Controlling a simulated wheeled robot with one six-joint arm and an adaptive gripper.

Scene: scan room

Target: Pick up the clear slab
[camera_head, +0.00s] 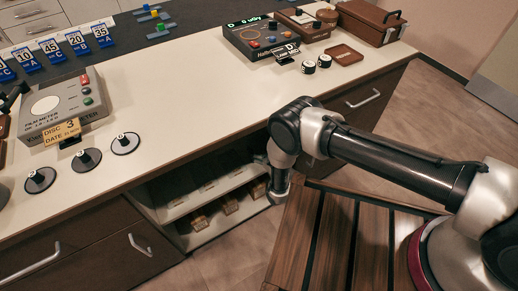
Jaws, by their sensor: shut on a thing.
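My arm bends down in front of the open lower shelves of the counter. Its end, with my gripper (276,196), is low beside the right end of the shelves. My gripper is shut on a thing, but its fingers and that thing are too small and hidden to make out. I cannot pick out the clear slab for sure. Faint pale items (207,187) lie on the upper shelf (185,206), too indistinct to name.
Small brown blocks (200,221) stand on the lower shelf (205,235). The counter top (200,95) overhangs the shelves and carries a grey meter (62,104), black-knobbed discs (87,158) and a dark device (262,40). A slatted wooden surface (335,235) lies below my arm.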

